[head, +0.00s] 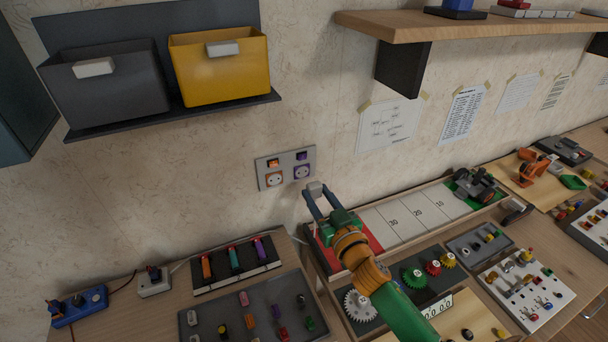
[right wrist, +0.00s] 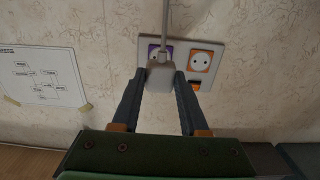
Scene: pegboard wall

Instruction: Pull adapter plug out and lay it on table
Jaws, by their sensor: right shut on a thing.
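The light grey adapter plug (head: 315,187) is between the fingertips of my right gripper (head: 314,192), which is shut on it. It also shows in the right wrist view (right wrist: 160,75), with a grey cord (right wrist: 166,25) running up from it. The wall socket plate (head: 264,179) has an orange socket and a purple socket (head: 302,172). In the head view the purple socket's face is visible, and the plug appears apart from it, to its lower right. The plug's pins are hidden. The table (head: 225,239) is below. My left gripper is not in view.
A tray of small parts (head: 203,327) and a rack of coloured pieces (head: 205,284) lie on the table below the sockets. A numbered board (head: 400,222) and gears (head: 412,277) lie to the right. Bins (head: 220,85) and a shelf (head: 450,28) hang above. Bare wood shows at the front left.

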